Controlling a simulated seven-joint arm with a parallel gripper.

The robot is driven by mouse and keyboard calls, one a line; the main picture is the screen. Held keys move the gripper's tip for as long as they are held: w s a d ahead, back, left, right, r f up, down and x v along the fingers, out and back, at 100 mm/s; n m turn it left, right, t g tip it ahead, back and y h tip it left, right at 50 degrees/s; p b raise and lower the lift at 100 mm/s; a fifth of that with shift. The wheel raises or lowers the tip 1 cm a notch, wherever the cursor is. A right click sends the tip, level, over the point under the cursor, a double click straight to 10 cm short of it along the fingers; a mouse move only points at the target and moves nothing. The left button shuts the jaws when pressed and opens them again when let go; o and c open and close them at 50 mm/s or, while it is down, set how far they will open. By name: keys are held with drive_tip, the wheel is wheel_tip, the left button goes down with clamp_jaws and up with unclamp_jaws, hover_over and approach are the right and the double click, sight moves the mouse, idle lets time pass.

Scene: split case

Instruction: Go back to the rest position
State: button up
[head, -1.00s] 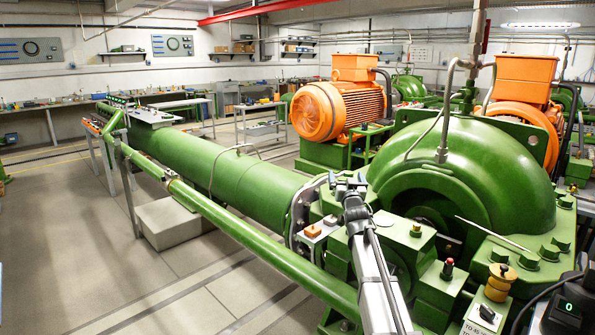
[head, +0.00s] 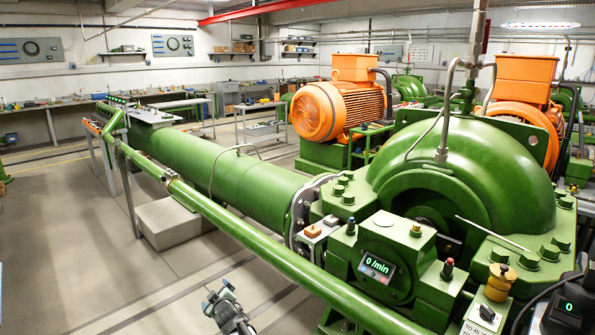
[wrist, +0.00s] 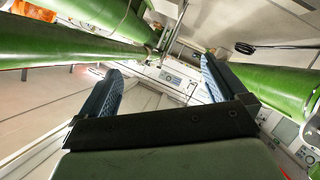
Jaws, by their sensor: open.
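My gripper (head: 219,295) is at the bottom of the head view, left of centre, on the near side of the long green rail. It is apart from the machine, with grey floor behind it in the picture. In the wrist view its two fingers stand wide apart with nothing between them (wrist: 160,88). The green split case (head: 470,185) stands to the right in the head view, away from my gripper. A display on its front block (head: 377,266) reads 0 /min.
A long green rail (head: 235,233) runs diagonally between my gripper and the large green pipe (head: 225,168). A grey block (head: 172,222) sits on the floor beneath the pipe. Orange motors (head: 340,105) stand behind.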

drive_tip(key=s+a+f+n+g, duration=0.2)
drive_tip(key=s+a+f+n, duration=0.1)
drive_tip(key=s+a+f, duration=0.4)
drive_tip(key=s+a+f+n+g, duration=0.1)
drive_tip(key=s+a+f+n, duration=0.3)
drive_tip(key=s+f, duration=0.5)
drive_tip(key=s+f+n+g+h, duration=0.1)
drive_tip(key=s+f+g, duration=0.1)
drive_tip(key=s+f, duration=0.75)
drive_tip(key=s+d+f+m+g+h, duration=0.2)
drive_tip(key=s+d+f+m, duration=0.15)
drive_tip(key=d, duration=0.95)
drive_tip(key=s+d+f+m+g+h, duration=0.2)
drive_tip(key=d+f+m+h, duration=0.15)
drive_tip(key=d, duration=0.85)
drive_tip(key=s+d+f+m+g+h, duration=0.1)
drive_tip(key=s+d+f+m, duration=0.2)
drive_tip(key=d, duration=1)
drive_tip(key=s+d+r+m+g, duration=0.1)
drive_tip(key=s+d+m+g, duration=0.3)
drive_tip(key=s+d, duration=0.5)
drive_tip(key=s+d+r+m+g+y, duration=0.1)
drive_tip(key=s+d+m+g, duration=0.4)
drive_tip(key=s+d, duration=0.4)
drive_tip(key=shift+s+d+m, duration=0.15)
drive_tip(key=shift+s+m, duration=0.75)
drive_tip(key=shift+s, duration=1.85)
